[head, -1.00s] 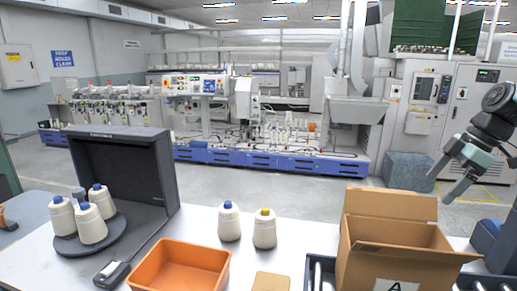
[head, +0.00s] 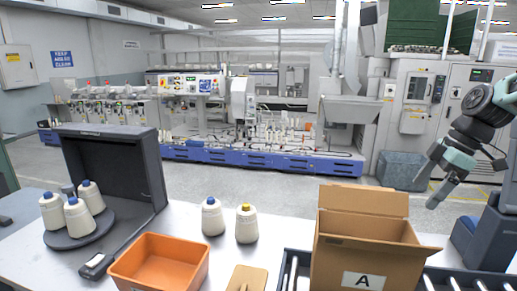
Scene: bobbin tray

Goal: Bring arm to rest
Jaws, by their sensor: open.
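My gripper (head: 437,177) is at the right in the head view, raised above and to the right of the open cardboard box (head: 365,247). Its fingers point down and to the left. They are apart, with nothing between them, and touch nothing. My arm reaches in from the right edge of the picture.
White bobbins with blue or yellow tops stand on the white table, among them a yellow-topped one (head: 246,228). Several more stand on a round grey turntable (head: 66,241) before a dark panel (head: 112,165). An orange tray (head: 160,262) lies in front. A roller conveyor (head: 288,270) runs under the box.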

